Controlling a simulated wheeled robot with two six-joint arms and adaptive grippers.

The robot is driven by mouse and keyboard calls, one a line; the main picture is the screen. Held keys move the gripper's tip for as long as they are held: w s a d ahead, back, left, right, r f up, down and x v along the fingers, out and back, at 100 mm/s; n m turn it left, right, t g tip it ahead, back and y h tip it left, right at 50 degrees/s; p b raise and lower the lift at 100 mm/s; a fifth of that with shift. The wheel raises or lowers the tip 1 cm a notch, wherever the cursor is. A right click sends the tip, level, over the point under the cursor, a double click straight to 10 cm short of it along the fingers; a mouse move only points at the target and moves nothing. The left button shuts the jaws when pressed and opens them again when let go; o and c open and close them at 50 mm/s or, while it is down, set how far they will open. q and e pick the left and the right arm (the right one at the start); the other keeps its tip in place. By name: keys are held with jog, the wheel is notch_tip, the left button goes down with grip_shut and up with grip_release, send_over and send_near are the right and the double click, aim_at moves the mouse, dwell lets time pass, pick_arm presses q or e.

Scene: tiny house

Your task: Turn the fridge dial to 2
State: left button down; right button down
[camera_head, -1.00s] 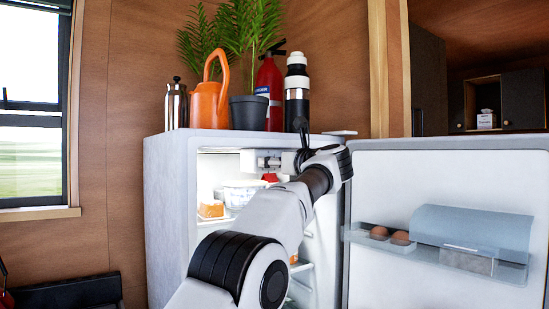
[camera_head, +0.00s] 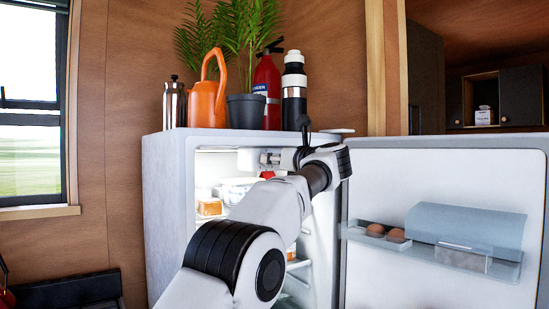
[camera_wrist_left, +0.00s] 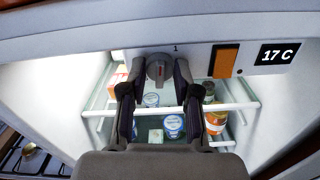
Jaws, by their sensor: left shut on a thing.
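The fridge (camera_head: 166,210) stands open, its door (camera_head: 400,170) swung out to the right. The fridge dial (camera_wrist_left: 158,70), a round grey knob, sits under the top inner edge, with a "1" (camera_wrist_left: 175,48) printed above it. My left gripper (camera_wrist_left: 158,80) reaches in from the front, its two dark fingers on either side of the dial, shut on it. In the head view the gripper (camera_head: 278,160) is partly hidden behind my wrist. A display (camera_wrist_left: 277,54) to the right of the dial reads 17 C. My right gripper is not in view.
Inside the fridge, shelves (camera_wrist_left: 242,105) hold tubs, jars and other food below the gripper. An orange watering can (camera_head: 207,102), a plant pot (camera_head: 246,111), a fire extinguisher (camera_head: 268,85) and a bottle (camera_head: 294,90) stand on top. Eggs (camera_head: 375,230) sit in the door shelf.

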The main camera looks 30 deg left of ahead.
pick_arm(q)
jog(key=shift+w+f+m+p, duration=0.1)
jog(key=shift+w+m+p, duration=0.05)
jog(key=shift+m+p, duration=7.45)
jog(key=shift+m+b, duration=0.55)
jog(key=shift+m, duration=0.15)
jog(key=c, duration=1)
grip_release()
jog(key=shift+o, duration=0.7)
jog(key=shift+a, duration=0.1)
